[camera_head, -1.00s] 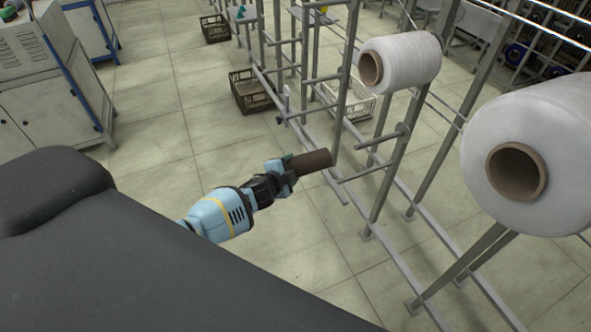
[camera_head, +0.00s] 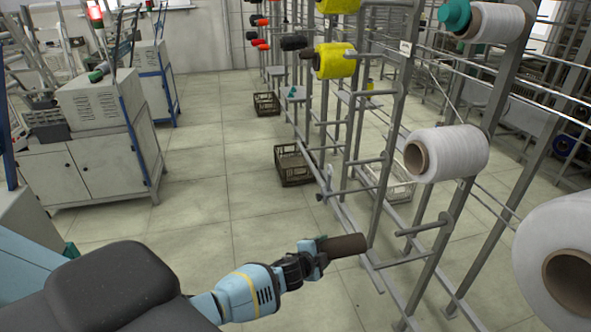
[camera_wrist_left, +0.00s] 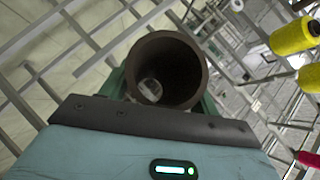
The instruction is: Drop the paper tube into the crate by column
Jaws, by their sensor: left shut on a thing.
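A dark brown paper tube (camera_head: 344,246) is held by my left gripper (camera_head: 318,252), low in the middle of the head view and left of the rack. In the left wrist view the tube (camera_wrist_left: 166,70) shows its open round end, between the green fingers. A brown crate (camera_head: 293,166) stands on the floor at the foot of the rack's columns, farther away than the tube. Another dark crate (camera_head: 266,104) stands farther back, and a pale crate (camera_head: 390,181) sits behind the rack's near columns. My right gripper is not in view.
The metal rack (camera_head: 381,170) with pegs fills the right side. It carries a white bobbin (camera_head: 455,153), a nearer white bobbin (camera_head: 540,240) and yellow bobbins (camera_head: 335,61). Grey machine cabinets (camera_head: 85,172) stand at left. The tiled floor between is clear.

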